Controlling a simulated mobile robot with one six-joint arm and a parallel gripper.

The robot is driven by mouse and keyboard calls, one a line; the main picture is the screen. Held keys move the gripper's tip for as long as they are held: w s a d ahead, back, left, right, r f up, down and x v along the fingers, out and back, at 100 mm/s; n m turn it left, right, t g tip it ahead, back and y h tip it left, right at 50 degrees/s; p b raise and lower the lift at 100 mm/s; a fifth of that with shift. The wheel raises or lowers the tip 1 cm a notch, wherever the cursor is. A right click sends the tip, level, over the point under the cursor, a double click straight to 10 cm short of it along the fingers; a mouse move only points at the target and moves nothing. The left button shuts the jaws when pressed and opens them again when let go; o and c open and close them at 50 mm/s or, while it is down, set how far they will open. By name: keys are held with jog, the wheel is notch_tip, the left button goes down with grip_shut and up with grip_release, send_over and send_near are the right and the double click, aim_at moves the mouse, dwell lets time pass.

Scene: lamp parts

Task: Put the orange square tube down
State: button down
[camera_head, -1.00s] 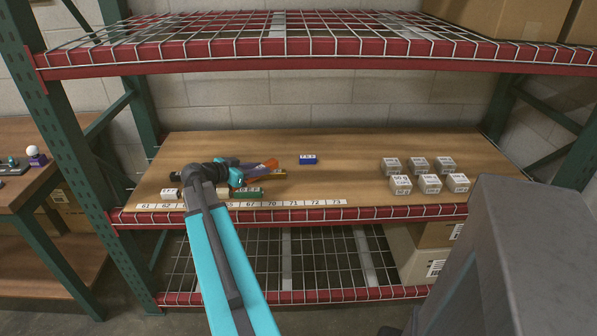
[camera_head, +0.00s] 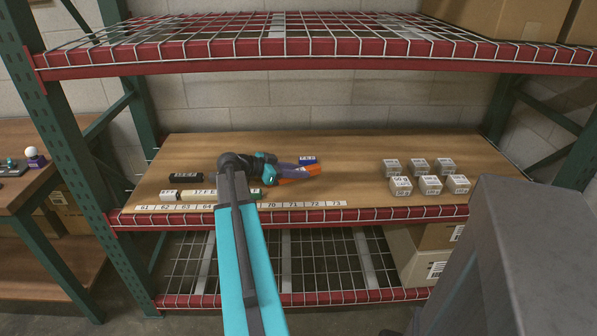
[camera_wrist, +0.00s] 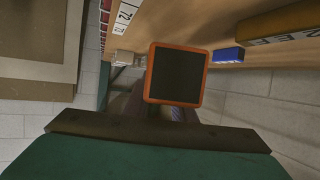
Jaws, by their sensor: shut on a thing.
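The orange square tube (camera_head: 300,180) is in my gripper (camera_head: 303,171), over the middle of the wooden shelf in the head view. In the wrist view the tube (camera_wrist: 151,74) faces the camera end-on, an orange square rim around a dark inside. My gripper is shut on it; its fingers are mostly hidden behind the tube in the wrist view. I cannot tell whether the tube touches the shelf board (camera_head: 350,180).
A blue block (camera_head: 308,159) lies just behind the tube. A numbered strip (camera_head: 315,204) runs along the front. Several small boxes (camera_head: 429,184) stand right. A wire shelf (camera_head: 330,45) is above.

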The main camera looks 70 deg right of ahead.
aim_at(298, 195)
jog(key=shift+f, duration=0.15)
jog(key=shift+f+b, duration=0.3)
jog(key=shift+f, duration=2.9)
jog(key=shift+f+b, duration=0.55)
jog(key=shift+b, duration=0.05)
jog(key=c, duration=1.4)
grip_release()
jog(key=shift+w, duration=0.1)
jog(key=v, duration=1.3)
jog(key=shift+w+a+r+b, duration=0.2)
jog(key=shift+a+b, duration=0.05)
jog(key=shift+b, duration=0.15)
